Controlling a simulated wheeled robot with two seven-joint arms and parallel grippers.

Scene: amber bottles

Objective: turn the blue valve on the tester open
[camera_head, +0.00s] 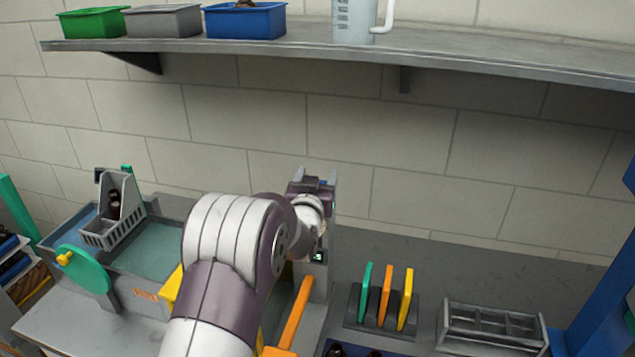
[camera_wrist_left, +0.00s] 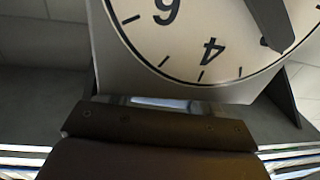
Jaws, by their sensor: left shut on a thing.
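The tester is a grey upright stand (camera_head: 322,235) against the wall, with a small green display (camera_head: 318,257) on its front. My left arm reaches across to its top. My left gripper (camera_head: 318,183) is at the top of the stand, shut. A small patch of the blue valve (camera_head: 323,182) shows at its fingers; the rest of the valve is hidden, so its angle cannot be told. In the left wrist view a white dial (camera_wrist_left: 200,45) with black numbers and a dark needle fills the top, just beyond the dark gripper body. My right gripper is not in view.
A shelf (camera_head: 470,60) above holds green, grey and blue bins and a jug (camera_head: 354,20). An orange lever (camera_head: 297,312) stands in front of the tester. Coloured plates in a rack (camera_head: 372,312) and a grey tray (camera_head: 490,325) are at right, a teal-topped machine (camera_head: 160,245) at left.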

